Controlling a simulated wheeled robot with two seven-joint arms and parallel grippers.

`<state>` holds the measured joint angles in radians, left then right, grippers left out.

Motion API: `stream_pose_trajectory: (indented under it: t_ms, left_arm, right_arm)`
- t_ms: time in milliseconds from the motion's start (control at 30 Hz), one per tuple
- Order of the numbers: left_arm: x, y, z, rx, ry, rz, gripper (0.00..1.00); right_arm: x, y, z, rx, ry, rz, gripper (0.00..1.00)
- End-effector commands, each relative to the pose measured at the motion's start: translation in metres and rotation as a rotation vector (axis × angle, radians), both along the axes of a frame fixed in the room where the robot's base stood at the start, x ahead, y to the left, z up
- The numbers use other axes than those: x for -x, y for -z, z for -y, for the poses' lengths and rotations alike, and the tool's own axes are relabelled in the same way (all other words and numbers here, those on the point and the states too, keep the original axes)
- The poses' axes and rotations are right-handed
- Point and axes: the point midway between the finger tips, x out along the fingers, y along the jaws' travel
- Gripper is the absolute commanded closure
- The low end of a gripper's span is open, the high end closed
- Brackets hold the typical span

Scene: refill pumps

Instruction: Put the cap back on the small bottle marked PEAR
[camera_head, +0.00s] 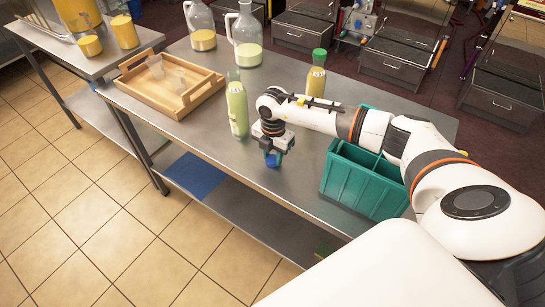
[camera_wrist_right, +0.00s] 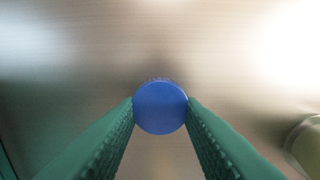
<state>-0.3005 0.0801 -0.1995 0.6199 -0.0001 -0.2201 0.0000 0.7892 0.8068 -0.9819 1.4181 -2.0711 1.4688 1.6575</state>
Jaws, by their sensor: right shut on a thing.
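My right gripper (camera_head: 272,158) is shut on a blue cap (camera_head: 271,161) near the front edge of the steel table. In the right wrist view the round blue cap (camera_wrist_right: 160,107) sits between the green fingertips (camera_wrist_right: 160,112). A pale green bottle (camera_head: 237,108) stands upright just behind and left of the gripper. A yellow bottle with a green cap (camera_head: 316,76) stands farther back to the right. I cannot read a PEAR mark on either bottle. My left gripper is not in view.
A teal divided crate (camera_head: 362,183) stands right of the gripper, partly behind my arm. A wooden tray (camera_head: 170,105) with clear items lies at the left. Two large jugs (camera_head: 248,50) (camera_head: 202,38) stand at the back. A greenish rounded thing (camera_wrist_right: 304,146) is at the wrist view's right edge.

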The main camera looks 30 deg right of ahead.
Motion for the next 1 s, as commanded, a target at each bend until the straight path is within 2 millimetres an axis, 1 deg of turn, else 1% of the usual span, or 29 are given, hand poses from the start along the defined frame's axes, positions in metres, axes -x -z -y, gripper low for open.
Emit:
stream_pose_trajectory:
  t_ms: [133, 400, 533, 700, 1000]
  left_arm:
    - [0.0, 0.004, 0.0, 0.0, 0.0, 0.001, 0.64]
    - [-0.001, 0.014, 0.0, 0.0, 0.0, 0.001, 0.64]
    - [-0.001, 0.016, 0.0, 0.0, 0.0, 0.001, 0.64]
    - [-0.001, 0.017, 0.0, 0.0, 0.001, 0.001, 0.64]
    - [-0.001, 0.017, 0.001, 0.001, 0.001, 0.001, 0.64]
  right_arm:
    - [-0.001, -0.017, 0.0, -0.001, 0.001, 0.004, 0.87]
    - [-0.001, -0.071, 0.0, 0.0, 0.0, 0.005, 0.87]
    - [-0.001, -0.089, 0.0, 0.001, 0.0, 0.004, 0.87]
    - [0.0, -0.099, 0.0, 0.0, 0.0, 0.0, 0.87]
    - [0.0, -0.099, 0.0, 0.0, 0.0, 0.0, 0.87]
